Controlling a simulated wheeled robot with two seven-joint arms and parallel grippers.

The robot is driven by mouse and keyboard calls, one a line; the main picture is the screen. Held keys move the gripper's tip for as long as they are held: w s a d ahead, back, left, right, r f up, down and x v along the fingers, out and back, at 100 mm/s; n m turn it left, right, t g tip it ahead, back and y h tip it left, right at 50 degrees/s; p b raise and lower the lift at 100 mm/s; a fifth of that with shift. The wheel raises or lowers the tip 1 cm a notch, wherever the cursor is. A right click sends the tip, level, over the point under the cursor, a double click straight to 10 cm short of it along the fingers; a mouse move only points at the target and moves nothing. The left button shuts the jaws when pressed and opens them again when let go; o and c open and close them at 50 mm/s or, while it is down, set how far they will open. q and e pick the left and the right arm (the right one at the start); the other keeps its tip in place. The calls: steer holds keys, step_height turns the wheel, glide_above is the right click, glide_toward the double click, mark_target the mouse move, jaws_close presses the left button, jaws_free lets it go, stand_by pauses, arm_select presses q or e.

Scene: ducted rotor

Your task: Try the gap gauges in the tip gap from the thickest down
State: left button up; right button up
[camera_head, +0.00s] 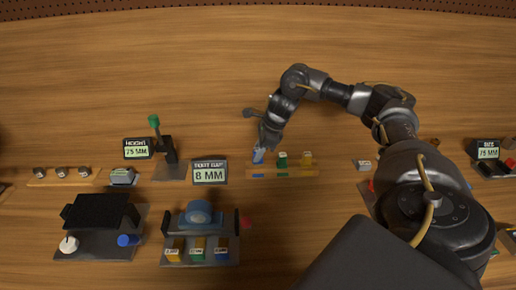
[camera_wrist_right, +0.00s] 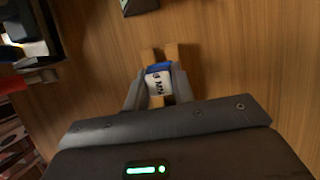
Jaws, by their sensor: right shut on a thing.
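My right gripper (camera_head: 262,149) is shut on the blue gap gauge (camera_head: 258,156) at the left end of the wooden gauge rack (camera_head: 300,174). In the right wrist view, the gauge's white label and blue top (camera_wrist_right: 158,82) show between the fingers. I cannot tell whether it is clear of the rack. The green gauge (camera_head: 282,160) and yellow gauge (camera_head: 307,158) stand to its right. The ducted rotor stand, with a blue rotor (camera_head: 198,213) between dark side walls, is below left. Its tip gap is too small to make out. My left gripper is not in view.
A sign reading 8 MM (camera_head: 209,172) stands behind the rotor stand. Yellow, green and blue labelled blocks (camera_head: 197,249) sit at the stand's front. A dark fixture (camera_head: 101,210) is farther left. The table behind the rack is clear.

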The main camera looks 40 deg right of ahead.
steer(key=shift+f+b, duration=1)
steer(key=shift+f, duration=0.4)
stand_by(0.4)
stand_by(0.5)
steer(key=o, duration=1.1)
steer(key=shift+c, duration=0.2)
steer(key=shift+r, duration=0.1)
steer(key=p+v, duration=0.1)
steer(key=v, duration=0.9)
steer(key=shift+r, duration=0.35)
